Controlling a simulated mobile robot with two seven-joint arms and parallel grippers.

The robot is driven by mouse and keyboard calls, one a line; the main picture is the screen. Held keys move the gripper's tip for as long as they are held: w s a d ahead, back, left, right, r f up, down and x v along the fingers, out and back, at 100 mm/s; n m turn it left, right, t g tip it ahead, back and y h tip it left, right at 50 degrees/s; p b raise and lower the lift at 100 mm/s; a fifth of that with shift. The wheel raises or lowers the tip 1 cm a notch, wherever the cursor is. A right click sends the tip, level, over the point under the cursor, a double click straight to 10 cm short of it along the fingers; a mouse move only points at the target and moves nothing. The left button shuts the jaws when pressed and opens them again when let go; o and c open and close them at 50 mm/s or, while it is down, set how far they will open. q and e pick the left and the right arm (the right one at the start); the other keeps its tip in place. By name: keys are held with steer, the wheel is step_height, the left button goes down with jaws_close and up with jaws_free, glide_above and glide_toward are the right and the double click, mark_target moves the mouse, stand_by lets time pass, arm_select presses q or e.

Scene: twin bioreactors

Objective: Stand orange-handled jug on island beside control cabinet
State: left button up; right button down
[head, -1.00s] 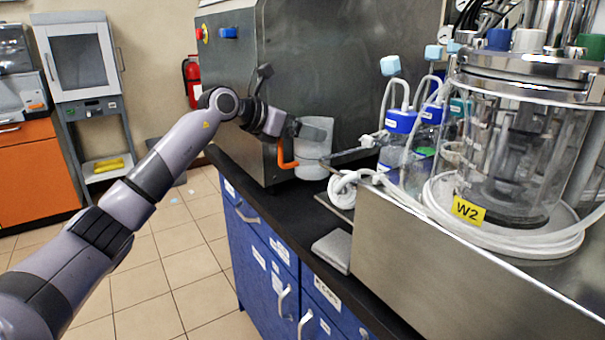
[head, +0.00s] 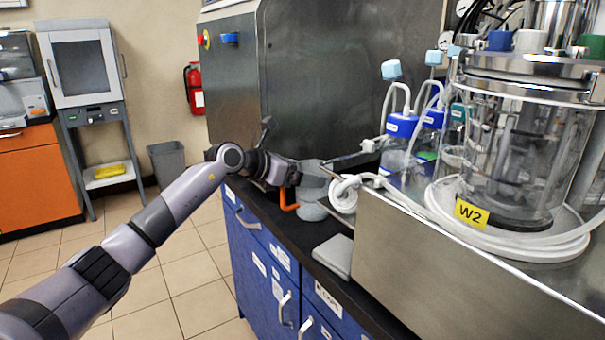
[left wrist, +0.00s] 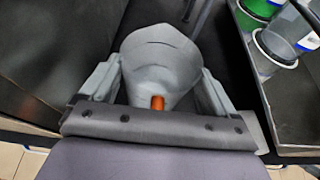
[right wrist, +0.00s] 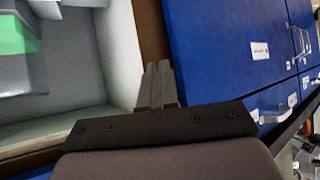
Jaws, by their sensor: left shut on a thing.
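The pale grey jug with an orange handle (head: 290,206) is over the island's black worktop (head: 290,232), beside the big grey steel control cabinet (head: 350,90). My left gripper (head: 302,178) is shut on the jug and covers part of it in the head view. In the left wrist view the jug body (left wrist: 160,55) is between the fingers, with an orange piece (left wrist: 157,103) near the palm. I cannot tell whether its base touches the worktop. My right gripper (right wrist: 158,85) appears only in the right wrist view, fingers together and empty, near blue drawers.
A steel housing (head: 430,270) with the W2 glass vessel (head: 525,150) and blue-capped bottles (head: 400,125) fills the right. Coiled white tubing (head: 345,193) lies close to the jug. A flat grey block (head: 335,255) lies on the worktop nearer me.

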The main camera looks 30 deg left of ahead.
arm_select(q)
steer(key=o, duration=1.6)
steer(key=shift+f, duration=0.1)
steer(key=shift+s+a+r, duration=0.2)
steer(key=shift+s+r, duration=0.05)
steer(key=shift+s, duration=0.1)
steer(key=shift+b+v, duration=0.9)
steer(key=shift+v, duration=4.7)
steer(key=shift+s+r, duration=0.1)
